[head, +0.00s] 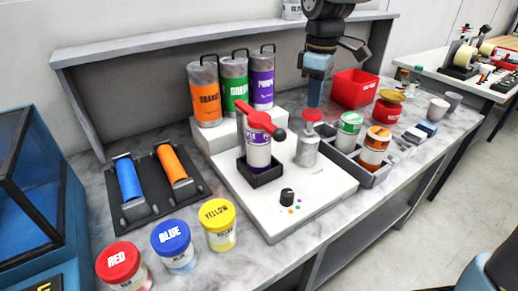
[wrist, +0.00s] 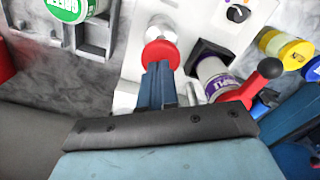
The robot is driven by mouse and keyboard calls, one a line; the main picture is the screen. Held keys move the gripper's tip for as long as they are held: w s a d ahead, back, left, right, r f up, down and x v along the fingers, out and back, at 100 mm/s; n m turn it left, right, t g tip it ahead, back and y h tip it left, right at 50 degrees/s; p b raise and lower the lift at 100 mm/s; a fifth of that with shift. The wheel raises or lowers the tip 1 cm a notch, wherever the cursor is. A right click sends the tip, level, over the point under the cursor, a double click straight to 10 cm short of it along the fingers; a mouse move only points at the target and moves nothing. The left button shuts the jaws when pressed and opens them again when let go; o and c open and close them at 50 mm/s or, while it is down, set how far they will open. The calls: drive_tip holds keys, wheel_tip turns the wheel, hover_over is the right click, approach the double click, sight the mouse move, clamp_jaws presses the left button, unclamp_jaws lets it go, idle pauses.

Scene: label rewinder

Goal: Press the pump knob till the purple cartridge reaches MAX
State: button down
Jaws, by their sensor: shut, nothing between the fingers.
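The pump knob (head: 312,115) is a round red cap on a grey metal pump body (head: 307,150) on the white machine base. It also shows in the wrist view (wrist: 161,53). The purple cartridge (head: 258,152) stands upright in a dark square holder, with a red ball-ended lever (head: 257,118) across its top; it also shows in the wrist view (wrist: 213,80). Its fill level and MAX mark cannot be read. My gripper (head: 314,103) points down, shut and empty, with its tips close to the knob. In the wrist view the fingertips (wrist: 158,68) overlap the knob's edge; contact cannot be told.
Orange, green and purple canisters (head: 262,80) stand behind. A grey tray (head: 350,168) holding green and orange jars (head: 376,143) lies right of the pump. A black dial (head: 287,196) is in front. Red, blue and yellow jars (head: 219,224) stand front left. A red bin (head: 354,88) is behind.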

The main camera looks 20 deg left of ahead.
sight(313, 112)
drive_tip(key=shift+f, duration=0.1)
drive_tip(key=shift+f, duration=1.65)
drive_tip(key=shift+r, duration=1.75)
drive_tip(key=shift+f, duration=0.1)
drive_tip(key=shift+f, duration=1.7)
drive_tip(key=shift+r, duration=1.8)
drive_tip(key=shift+f, duration=0.2)
